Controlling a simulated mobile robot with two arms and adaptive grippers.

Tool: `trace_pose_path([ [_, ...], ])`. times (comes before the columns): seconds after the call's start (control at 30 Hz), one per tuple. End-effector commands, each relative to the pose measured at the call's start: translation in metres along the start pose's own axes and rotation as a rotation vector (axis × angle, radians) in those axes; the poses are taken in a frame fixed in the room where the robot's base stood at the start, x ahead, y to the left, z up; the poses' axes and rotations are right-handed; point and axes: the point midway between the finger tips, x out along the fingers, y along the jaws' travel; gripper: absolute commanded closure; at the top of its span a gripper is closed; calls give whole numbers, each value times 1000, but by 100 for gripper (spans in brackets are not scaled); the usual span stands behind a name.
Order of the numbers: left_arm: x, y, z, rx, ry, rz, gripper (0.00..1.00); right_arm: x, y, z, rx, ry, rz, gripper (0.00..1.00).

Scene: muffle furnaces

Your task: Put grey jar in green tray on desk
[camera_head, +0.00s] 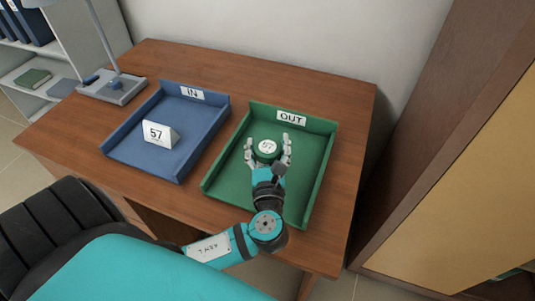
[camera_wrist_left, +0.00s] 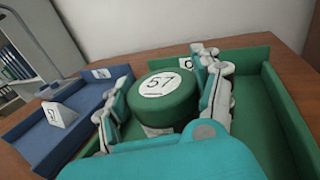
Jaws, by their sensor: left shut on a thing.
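The jar (camera_head: 268,149) shows a green lid with a round white label reading 57; little of its body is visible. It also shows in the left wrist view (camera_wrist_left: 163,98), upright between the fingers. My left gripper (camera_head: 267,142) is shut on the jar, one finger on each side. The jar is inside the outline of the green tray (camera_head: 312,158), which has an OUT label on its back wall. I cannot tell whether the jar's base touches the tray floor. My right gripper is not in view.
A blue tray (camera_head: 190,117) marked IN stands left of the green tray and holds a white card (camera_head: 158,134) reading 57. A grey lamp (camera_head: 114,86) stands at the desk's left back. The wooden desk (camera_head: 340,90) is clear behind the trays. A cabinet (camera_head: 450,150) stands at right.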

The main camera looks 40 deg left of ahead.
Motion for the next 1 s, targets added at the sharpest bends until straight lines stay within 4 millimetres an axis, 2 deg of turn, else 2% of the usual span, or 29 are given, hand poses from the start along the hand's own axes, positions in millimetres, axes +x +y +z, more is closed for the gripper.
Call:
trace_pose_path([
  [0.2, 0, 0, -30, 5, 0, 0, 77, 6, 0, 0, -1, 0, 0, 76],
  [0.6, 0, 0, -35, 3, 0, 0, 77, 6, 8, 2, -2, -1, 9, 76],
  [0.63, -1, 0, -35, 4, 1, 0, 30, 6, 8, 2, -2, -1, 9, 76],
  [0.8, -1, 0, -35, 3, 2, 0, 8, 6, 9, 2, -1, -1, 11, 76],
  [1.0, -1, 0, -35, 3, 2, 0, 8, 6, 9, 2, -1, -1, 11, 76],
])
